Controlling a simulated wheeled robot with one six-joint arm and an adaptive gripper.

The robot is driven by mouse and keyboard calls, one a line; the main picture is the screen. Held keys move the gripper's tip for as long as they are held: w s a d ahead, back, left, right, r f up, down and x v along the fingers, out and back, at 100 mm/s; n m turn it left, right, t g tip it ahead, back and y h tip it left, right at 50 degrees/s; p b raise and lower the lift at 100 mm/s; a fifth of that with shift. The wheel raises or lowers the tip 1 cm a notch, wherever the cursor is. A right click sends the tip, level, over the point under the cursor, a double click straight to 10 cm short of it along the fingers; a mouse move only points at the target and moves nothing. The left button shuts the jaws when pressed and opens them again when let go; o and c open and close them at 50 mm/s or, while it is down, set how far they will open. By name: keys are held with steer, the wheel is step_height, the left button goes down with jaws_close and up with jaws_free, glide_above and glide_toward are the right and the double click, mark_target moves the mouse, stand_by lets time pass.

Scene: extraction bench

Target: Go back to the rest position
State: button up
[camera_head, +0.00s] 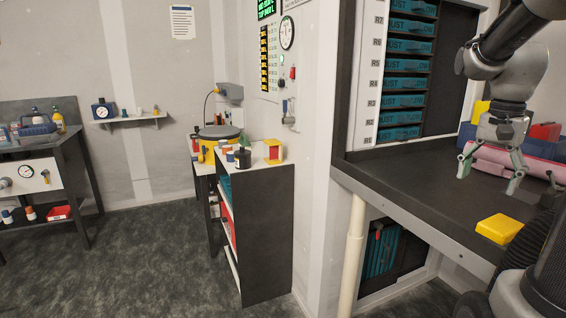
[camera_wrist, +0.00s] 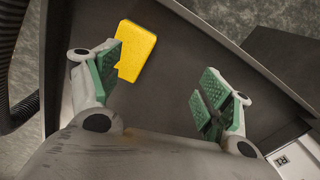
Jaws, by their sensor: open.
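My gripper (camera_head: 490,174) is at the right of the head view, pointing down above the dark bench top (camera_head: 400,190). Its fingers are apart and nothing is between them. In the wrist view my gripper (camera_wrist: 160,82) shows its green finger pads spread wide. A yellow block (camera_head: 499,228) lies flat on the bench near its front edge, below and apart from the fingers. The yellow block also shows in the wrist view (camera_wrist: 136,50), close beside the left finger in the picture.
A pink roll (camera_head: 510,166) and a blue case (camera_head: 545,146) lie behind my gripper. A rack of teal drawers (camera_head: 405,67) stands at the bench's back left. A black shelf unit (camera_head: 266,215) stands left of the bench. The floor (camera_head: 150,240) at left is clear.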

steer(key=s+a+f+n+t, duration=0.1)
steer(key=s+a+n+t, duration=0.3)
steer(key=s+a+n, duration=0.7)
steer(key=shift+a+f+n, duration=0.15)
steer(key=shift+a+n, duration=0.15)
steer(key=shift+a, duration=0.75)
